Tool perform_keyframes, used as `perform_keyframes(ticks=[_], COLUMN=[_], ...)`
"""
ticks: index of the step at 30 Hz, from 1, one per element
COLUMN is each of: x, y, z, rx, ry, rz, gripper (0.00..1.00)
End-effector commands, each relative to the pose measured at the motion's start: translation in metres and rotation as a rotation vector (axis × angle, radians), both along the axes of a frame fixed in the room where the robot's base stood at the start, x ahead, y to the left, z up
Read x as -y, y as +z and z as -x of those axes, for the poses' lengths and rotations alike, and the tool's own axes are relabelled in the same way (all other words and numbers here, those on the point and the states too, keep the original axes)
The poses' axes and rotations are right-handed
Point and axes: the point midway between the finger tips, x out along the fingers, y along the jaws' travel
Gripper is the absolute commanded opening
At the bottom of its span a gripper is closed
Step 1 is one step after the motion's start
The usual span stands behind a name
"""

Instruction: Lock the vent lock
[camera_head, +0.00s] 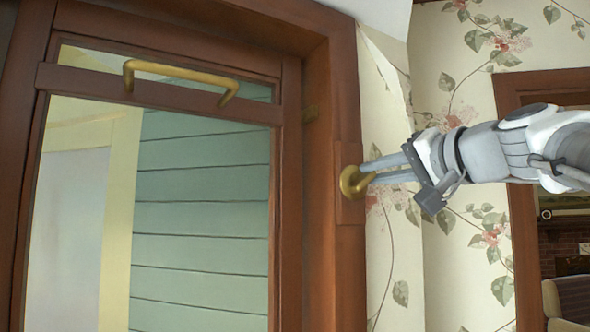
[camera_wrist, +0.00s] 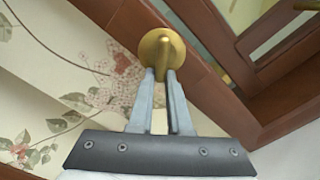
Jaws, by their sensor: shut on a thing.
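The vent lock (camera_head: 349,182) is a round brass piece with a raised thumb-turn, mounted on the brown wooden frame to the right of the glazed window. It also shows in the wrist view (camera_wrist: 162,50) at the top middle, with its turn piece pointing down between my fingers. My gripper (camera_head: 368,172) reaches in from the right, and its fingertips are at the brass piece. In the wrist view my gripper (camera_wrist: 160,76) is shut on the turn piece. The fingertips hide part of the lock.
A wood-framed window (camera_head: 200,200) with a curved brass handle (camera_head: 180,72) on its upper rail is at the left. Floral wallpaper (camera_head: 440,90) covers the wall behind my arm. A wooden doorway (camera_head: 520,230) opens at the right. The space below my arm is clear.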

Motion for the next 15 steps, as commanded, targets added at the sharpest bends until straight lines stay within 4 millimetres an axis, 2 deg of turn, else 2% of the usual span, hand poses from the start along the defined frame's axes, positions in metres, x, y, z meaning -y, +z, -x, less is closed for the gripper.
perform_keyframes(ticks=[15], x=[0.0048], y=[-0.0098], z=[-0.0018], rx=[-0.214], ry=[-0.001], rz=[-0.419], gripper=[0.0])
